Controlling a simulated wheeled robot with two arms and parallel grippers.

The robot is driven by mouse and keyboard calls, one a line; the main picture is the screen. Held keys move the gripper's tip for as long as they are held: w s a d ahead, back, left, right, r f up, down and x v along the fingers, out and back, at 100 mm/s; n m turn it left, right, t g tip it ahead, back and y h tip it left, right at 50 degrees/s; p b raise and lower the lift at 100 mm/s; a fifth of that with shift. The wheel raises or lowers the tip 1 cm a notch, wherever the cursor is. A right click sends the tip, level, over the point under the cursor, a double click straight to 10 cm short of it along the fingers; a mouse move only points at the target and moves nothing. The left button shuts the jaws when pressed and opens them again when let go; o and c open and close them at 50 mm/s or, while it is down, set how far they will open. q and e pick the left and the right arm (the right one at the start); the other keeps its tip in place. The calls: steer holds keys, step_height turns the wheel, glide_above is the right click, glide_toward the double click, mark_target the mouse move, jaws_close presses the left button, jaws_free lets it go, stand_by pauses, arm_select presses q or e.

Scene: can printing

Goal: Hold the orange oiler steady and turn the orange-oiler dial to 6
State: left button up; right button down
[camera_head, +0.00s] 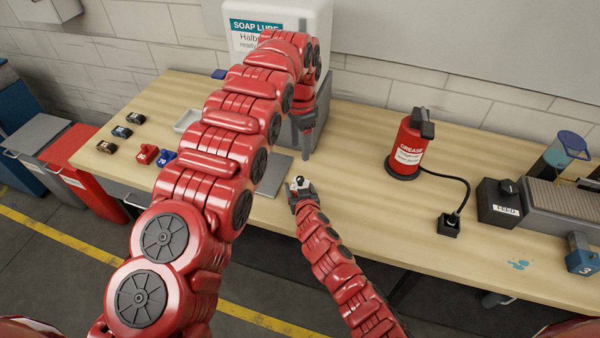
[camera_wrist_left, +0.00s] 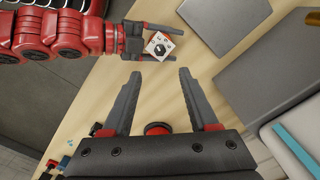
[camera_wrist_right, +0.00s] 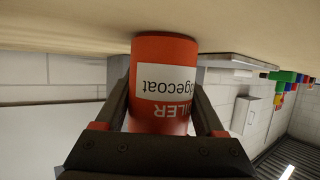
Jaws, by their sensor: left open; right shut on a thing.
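The orange oiler (camera_wrist_right: 165,88) stands between the fingers of my right gripper in the right wrist view, with its label upside down in the picture. In the left wrist view my right gripper (camera_wrist_left: 155,42) is shut on it, and a white square top with a black dial (camera_wrist_left: 159,48) shows. The dial's setting is too small to read. In the head view my right gripper (camera_head: 299,190) is low over the table with the oiler's top in it. My left gripper (camera_head: 308,150) points down just behind it; in the left wrist view its fingers (camera_wrist_left: 157,98) are open, empty and apart from the dial.
A white soap-lube dispenser (camera_head: 270,20) stands behind my left arm. A red grease can (camera_head: 404,150) with a cable stands to the right, near the feed box (camera_head: 500,205). Small coloured blocks (camera_head: 147,153) lie at the left.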

mark_target(300, 178)
arm_select(q)
step_height(300, 178, down, 12)
steer(key=m, duration=1.1)
steer(key=shift+m, duration=0.4)
steer(key=shift+c, duration=0.3)
jaws_close()
